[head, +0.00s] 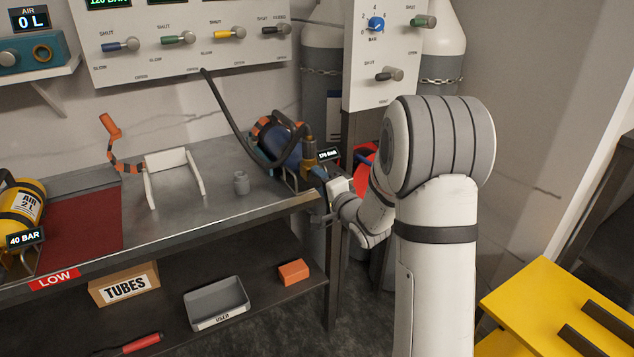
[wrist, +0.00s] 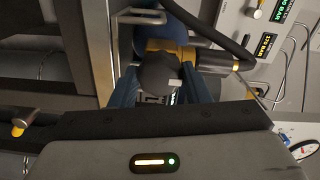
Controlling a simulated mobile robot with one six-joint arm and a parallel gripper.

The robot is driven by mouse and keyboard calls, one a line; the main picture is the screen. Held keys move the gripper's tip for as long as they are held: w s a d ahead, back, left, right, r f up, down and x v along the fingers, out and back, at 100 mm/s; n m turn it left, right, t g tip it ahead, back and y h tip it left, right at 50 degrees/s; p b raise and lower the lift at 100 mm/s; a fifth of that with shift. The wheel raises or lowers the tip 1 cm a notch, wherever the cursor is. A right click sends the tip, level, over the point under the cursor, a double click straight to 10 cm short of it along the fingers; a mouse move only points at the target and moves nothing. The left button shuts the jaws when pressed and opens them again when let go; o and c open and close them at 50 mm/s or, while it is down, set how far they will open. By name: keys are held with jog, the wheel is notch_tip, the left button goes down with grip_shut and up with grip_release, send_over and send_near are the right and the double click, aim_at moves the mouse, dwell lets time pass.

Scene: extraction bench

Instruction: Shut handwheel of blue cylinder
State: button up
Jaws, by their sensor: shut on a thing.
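The blue cylinder (head: 282,149) lies in a cradle at the right end of the bench, its brass valve (head: 306,150) facing my arm. A small display (head: 328,154) beside the valve reads about 170 BAR. In the wrist view the black handwheel (wrist: 158,73) with a pale mark sits in front of the brass valve body (wrist: 186,52). My gripper (wrist: 162,88) has one blue finger on each side of the handwheel and is shut on it. In the head view my gripper (head: 320,178) is at the valve, and the handwheel is mostly hidden.
A black hose (head: 230,118) runs from the wall panel (head: 190,45) to the valve. A small grey weight (head: 241,183) and a white stand (head: 168,162) are on the bench. A yellow cylinder (head: 22,208) lies at far left. A yellow step (head: 560,310) stands at right.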

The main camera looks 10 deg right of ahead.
dwell(0.3)
jog(key=o, duration=1)
jog(key=shift+s, duration=0.1)
jog(key=v, duration=0.7)
jog(key=shift+s, duration=0.25)
jog(key=shift+d+p, duration=0.1)
jog(key=shift+p, duration=0.2)
